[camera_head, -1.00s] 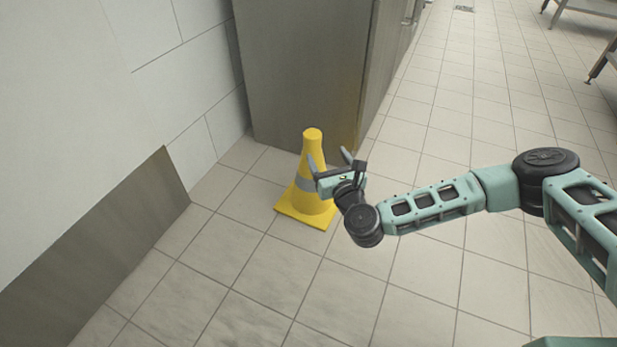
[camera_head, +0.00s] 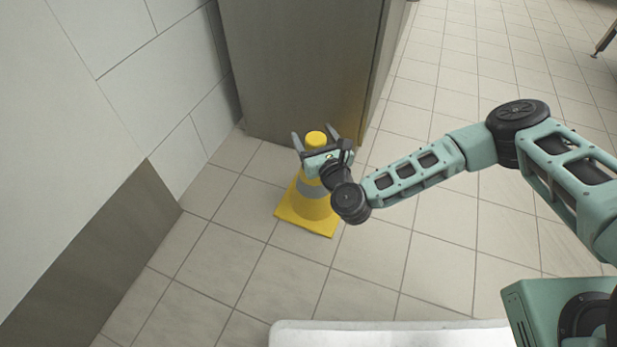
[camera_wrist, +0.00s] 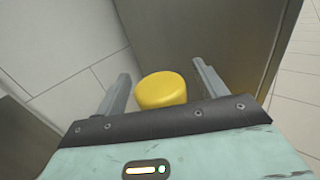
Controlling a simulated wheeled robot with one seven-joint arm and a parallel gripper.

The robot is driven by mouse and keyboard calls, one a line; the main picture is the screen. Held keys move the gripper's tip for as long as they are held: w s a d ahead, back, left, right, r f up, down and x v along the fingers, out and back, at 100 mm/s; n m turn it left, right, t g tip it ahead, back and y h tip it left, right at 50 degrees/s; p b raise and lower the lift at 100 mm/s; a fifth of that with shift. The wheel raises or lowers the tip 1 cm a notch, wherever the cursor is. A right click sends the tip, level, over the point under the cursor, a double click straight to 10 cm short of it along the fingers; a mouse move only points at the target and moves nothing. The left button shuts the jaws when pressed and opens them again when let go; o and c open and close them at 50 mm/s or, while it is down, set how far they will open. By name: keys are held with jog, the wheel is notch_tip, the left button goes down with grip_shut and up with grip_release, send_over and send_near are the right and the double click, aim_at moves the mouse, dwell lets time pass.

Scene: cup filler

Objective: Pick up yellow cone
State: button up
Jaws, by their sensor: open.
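The yellow cone (camera_head: 310,206) stands upright on the tiled floor, with a grey band around its middle and a square yellow base. My gripper (camera_head: 315,133) is open, with its two fingers on either side of the cone's top in the head view. In the wrist view the cone's rounded yellow top (camera_wrist: 161,90) shows between the two spread fingers of my gripper (camera_wrist: 160,85), apart from both. My gripper's body and wrist hide part of the cone's upper side in the head view.
A tall grey metal cabinet (camera_head: 300,70) stands right behind the cone. A white tiled wall (camera_head: 140,60) with a dark lower panel (camera_head: 95,250) runs along the left.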

jog(key=shift+w+a, duration=0.15)
jog(key=shift+w, duration=0.25)
grip_shut()
jog(key=shift+r, duration=0.15)
